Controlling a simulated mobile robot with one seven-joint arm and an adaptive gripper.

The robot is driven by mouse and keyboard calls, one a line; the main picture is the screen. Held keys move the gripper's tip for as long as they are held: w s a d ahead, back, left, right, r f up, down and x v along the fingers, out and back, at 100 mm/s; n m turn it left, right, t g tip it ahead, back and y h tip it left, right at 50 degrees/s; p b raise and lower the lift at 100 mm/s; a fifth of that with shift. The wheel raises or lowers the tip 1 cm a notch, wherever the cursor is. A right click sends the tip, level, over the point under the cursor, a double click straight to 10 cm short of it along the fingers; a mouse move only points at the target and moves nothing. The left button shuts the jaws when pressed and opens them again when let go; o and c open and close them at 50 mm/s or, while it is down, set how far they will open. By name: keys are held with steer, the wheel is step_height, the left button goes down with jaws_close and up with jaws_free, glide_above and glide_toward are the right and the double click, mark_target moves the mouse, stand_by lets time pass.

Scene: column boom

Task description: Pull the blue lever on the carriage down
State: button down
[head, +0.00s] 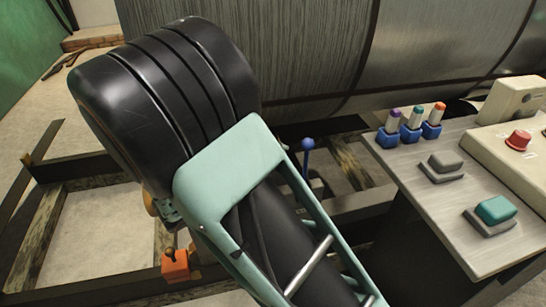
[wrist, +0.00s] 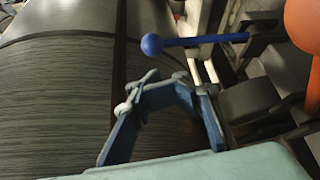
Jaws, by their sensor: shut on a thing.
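The blue lever (head: 308,160) stands upright with a round knob beside my arm in the head view. In the wrist view the blue lever (wrist: 195,42) lies across the upper part, its knob at the left end and its full rod uncovered. My gripper (wrist: 158,88) is below the lever in that picture, its blue-grey fingers drawn in towards each other. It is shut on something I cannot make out. A gap shows between the fingertips and the lever rod.
A large dark drum (head: 300,60) fills the back. A grey control panel (head: 462,190) with buttons and switches stands at the right. An orange box with a small lever (head: 175,265) is at the lower left. Dark rails (head: 75,165) frame the floor. A blurred orange object (wrist: 302,25) is at the wrist view's right edge.

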mark_target(306, 151)
steer(key=x, duration=0.5)
steer(key=shift+d+b, duration=0.15)
steer(key=shift+b, duration=0.25)
steer(key=shift+s+d+b, duration=0.15)
steer(key=shift+s+d, duration=0.05)
steer(key=shift+s, duration=0.75)
steer(key=shift+s+d+b, duration=0.15)
steer(key=shift+s+d, duration=0.05)
steer(key=shift+s, duration=0.8)
steer(key=shift+a, duration=0.1)
